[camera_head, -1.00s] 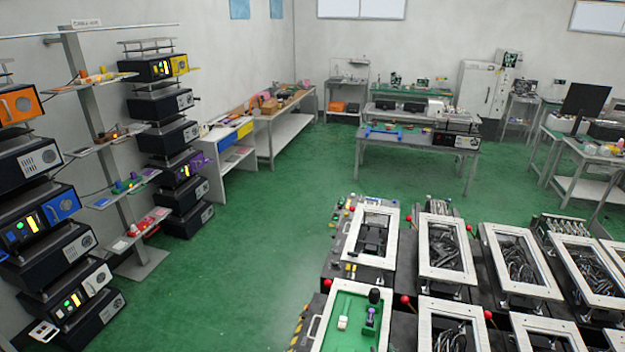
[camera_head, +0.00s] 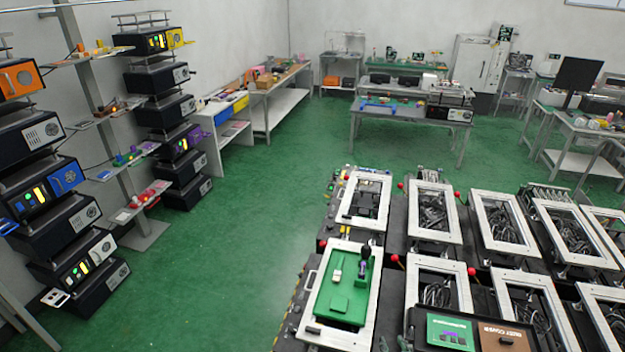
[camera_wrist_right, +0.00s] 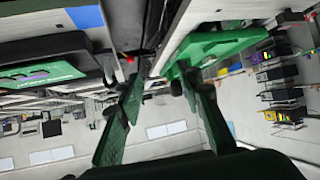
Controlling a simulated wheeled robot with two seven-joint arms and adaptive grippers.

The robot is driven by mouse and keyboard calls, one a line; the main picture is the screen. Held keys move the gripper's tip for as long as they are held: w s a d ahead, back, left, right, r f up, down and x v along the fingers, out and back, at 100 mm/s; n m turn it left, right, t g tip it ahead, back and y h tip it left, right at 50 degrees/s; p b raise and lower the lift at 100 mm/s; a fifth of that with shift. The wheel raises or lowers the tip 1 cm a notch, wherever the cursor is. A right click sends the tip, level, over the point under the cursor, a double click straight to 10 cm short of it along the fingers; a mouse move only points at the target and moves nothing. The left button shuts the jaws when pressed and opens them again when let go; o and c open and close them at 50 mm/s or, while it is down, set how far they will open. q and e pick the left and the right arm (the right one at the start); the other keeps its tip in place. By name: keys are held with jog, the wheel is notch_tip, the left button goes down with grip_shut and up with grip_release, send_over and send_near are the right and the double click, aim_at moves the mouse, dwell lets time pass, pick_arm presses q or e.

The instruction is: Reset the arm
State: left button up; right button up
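A white-framed fixture (camera_head: 311,327) near the bottom middle of the head view holds a green panel (camera_head: 335,303). Small dark parts at the bottom edge of the head view seem to be my right gripper (camera_head: 395,341). In the right wrist view its two fingers (camera_wrist_right: 156,82) are spread apart, with nothing clearly held. The green panel (camera_wrist_right: 215,47) shows right of the fingers there. Contact with the lever cannot be told. My left gripper is not seen.
A dark tray with a green panel (camera_head: 450,333) and a brown panel (camera_head: 503,338) lies at the bottom right. Rows of white-framed boxes (camera_head: 434,212) with cables fill the right. Stacked black devices (camera_head: 170,110) stand at the left. Green floor (camera_head: 230,260) between is clear.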

jog(key=s+d+f+g, duration=0.2)
jog(key=s+d+g, duration=0.1)
jog(key=s, duration=0.7)
jog(key=s+d+f+g+h, duration=0.15)
jog(key=s+d, duration=0.25)
jog(key=s, duration=0.5)
jog(key=s+d+f+g, duration=0.3)
jog(key=s+g, duration=0.1)
jog(key=s, duration=0.6)
notch_tip(320, 180, down, 35)
jog(key=s+a+b, duration=0.1)
jog(key=b, duration=0.6)
pick_arm(q)
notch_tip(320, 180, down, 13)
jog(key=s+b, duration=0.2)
jog(key=b, duration=0.4)
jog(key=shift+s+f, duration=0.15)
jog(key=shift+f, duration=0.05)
pick_arm(e)
jog(key=s+f+g, duration=0.1)
jog(key=s+f, duration=0.8)
jog(key=f, duration=0.3)
jog(key=s+f+n+g, duration=0.1)
jog(key=s+f, duration=0.9)
jog(key=f, duration=0.3)
jog(key=shift+s+a+y, duration=0.15)
jog(key=shift+s+y, duration=0.15)
jog(key=shift+y, duration=0.15)
jog(key=shift+s, duration=0.3)
